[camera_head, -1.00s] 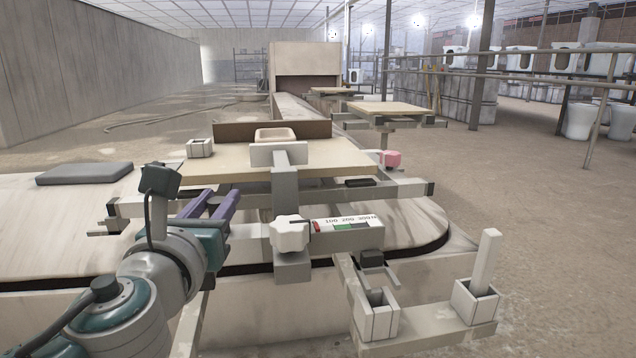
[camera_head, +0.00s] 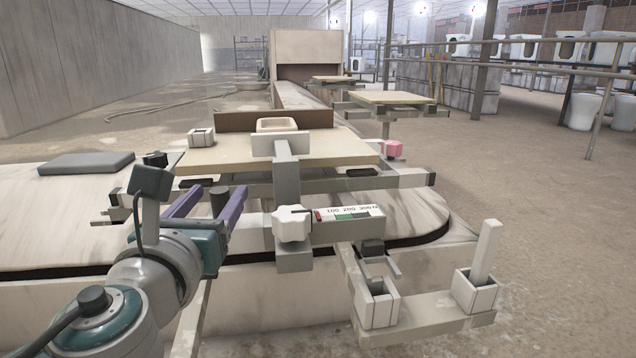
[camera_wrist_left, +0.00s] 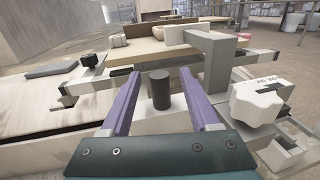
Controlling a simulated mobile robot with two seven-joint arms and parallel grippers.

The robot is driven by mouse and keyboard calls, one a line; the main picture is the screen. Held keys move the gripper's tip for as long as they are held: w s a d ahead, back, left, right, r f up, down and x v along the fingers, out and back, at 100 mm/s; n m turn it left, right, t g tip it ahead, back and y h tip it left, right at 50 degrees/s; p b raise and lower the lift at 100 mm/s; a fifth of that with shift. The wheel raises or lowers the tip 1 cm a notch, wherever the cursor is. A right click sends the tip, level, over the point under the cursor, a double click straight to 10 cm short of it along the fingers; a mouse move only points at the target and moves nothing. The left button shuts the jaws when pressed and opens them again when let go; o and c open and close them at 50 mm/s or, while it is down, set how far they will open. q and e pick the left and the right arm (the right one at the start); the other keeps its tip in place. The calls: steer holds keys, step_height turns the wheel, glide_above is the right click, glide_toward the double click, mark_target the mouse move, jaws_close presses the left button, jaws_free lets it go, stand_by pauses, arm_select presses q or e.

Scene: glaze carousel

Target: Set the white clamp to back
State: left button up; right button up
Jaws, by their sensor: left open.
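A white lobed knob (camera_head: 291,225) sits on a pale clamp bracket (camera_head: 288,187) whose upright plate faces the wooden board. Knob (camera_wrist_left: 257,101) and bracket (camera_wrist_left: 214,66) also show in the left wrist view, to the right of my fingers. My left gripper (camera_head: 213,198) is open, left of the knob and apart from it. In the left wrist view, a dark upright cylinder (camera_wrist_left: 159,89) stands between its purple fingers (camera_wrist_left: 158,78), with gaps at both sides. The cylinder also shows in the head view (camera_head: 219,204); its base is partly hidden. My right gripper is out of view.
The wooden board (camera_head: 230,157) carries a tan basin-like piece (camera_head: 277,125). A white block (camera_head: 201,138) and a pink block (camera_head: 392,149) stand by its sides. A printed force scale (camera_head: 348,214) lies right of the knob. Square holders (camera_head: 376,304) stand at the front right.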

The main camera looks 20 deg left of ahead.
arm_select(q)
steer(key=p+v, duration=0.1)
steer(key=v, duration=0.7)
